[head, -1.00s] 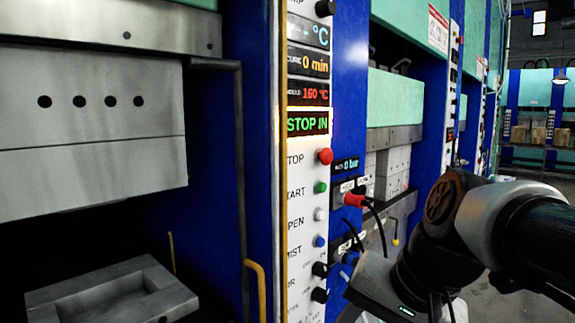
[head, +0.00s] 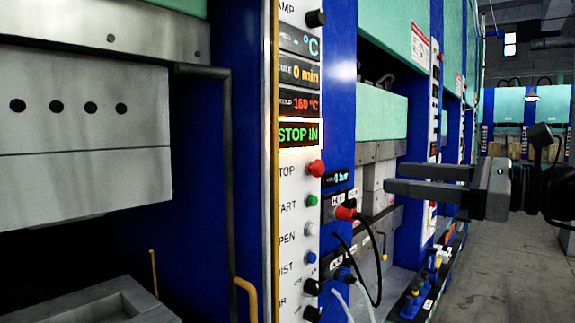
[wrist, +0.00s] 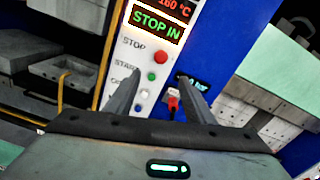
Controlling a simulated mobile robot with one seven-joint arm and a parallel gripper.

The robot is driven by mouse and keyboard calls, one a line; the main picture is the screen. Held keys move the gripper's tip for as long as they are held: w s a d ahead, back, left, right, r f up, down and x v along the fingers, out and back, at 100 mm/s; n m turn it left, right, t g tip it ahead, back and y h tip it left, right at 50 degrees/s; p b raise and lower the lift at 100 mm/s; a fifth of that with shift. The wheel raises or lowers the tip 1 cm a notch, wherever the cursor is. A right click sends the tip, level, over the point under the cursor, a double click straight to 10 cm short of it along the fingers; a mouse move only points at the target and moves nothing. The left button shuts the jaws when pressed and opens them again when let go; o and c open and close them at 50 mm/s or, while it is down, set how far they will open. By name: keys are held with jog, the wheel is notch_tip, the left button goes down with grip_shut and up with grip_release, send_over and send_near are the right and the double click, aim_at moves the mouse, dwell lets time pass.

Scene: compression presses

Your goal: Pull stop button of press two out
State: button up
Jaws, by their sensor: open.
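The red stop button (head: 316,168) sits beside the word STOP on the white control panel (head: 296,230) of the near press. A lit display (head: 299,134) above it reads STOP IN. In the wrist view the red stop button (wrist: 161,57) shows beyond and above the fingertips, with the display (wrist: 157,22) over it. My gripper (head: 388,178) is to the right of the button in the head view, pointing left, apart from it. In the wrist view its two fingers (wrist: 160,78) stand wide apart with nothing between them touched.
Green (head: 311,201), white and blue buttons run down the panel below the stop button. A red plug (head: 346,213) with a black cable sticks out right of the panel. A yellow handle (head: 246,296) is at the lower left. Clear floor (head: 500,220) lies at the right.

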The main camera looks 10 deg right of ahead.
aim_at(321, 169)
jog(key=p+x, duration=0.1)
jog(key=x, duration=1.6)
jog(key=shift+w+f, duration=0.1)
jog(key=shift+w, duration=0.05)
